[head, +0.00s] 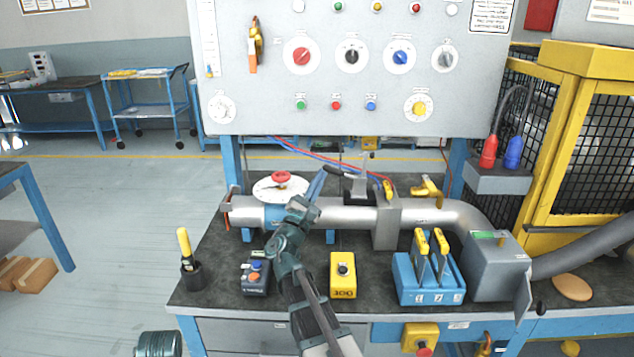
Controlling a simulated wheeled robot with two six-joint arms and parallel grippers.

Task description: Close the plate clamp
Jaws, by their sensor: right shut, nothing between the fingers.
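What looks like the plate clamp (361,187) stands behind the grey pipe, right of the picture's middle. It has a dark body and a grey lever that points up. My right gripper (307,203) is shut and empty. It is over the pipe, left of the clamp and apart from it in the picture. A blue bar (317,186) shows just beyond the fingertips; I cannot tell whether they touch it. The foot of the clamp is partly hidden behind the pipe. The fingers of my left gripper are not in view.
The grey pipe (350,216) crosses the bench. A white dial with a red knob (281,178) is left of my gripper. A yellow button box (343,276), a dark button box (256,278) and a blue lever block (428,282) stand in front. A yellow-handled valve (427,189) is at the right.

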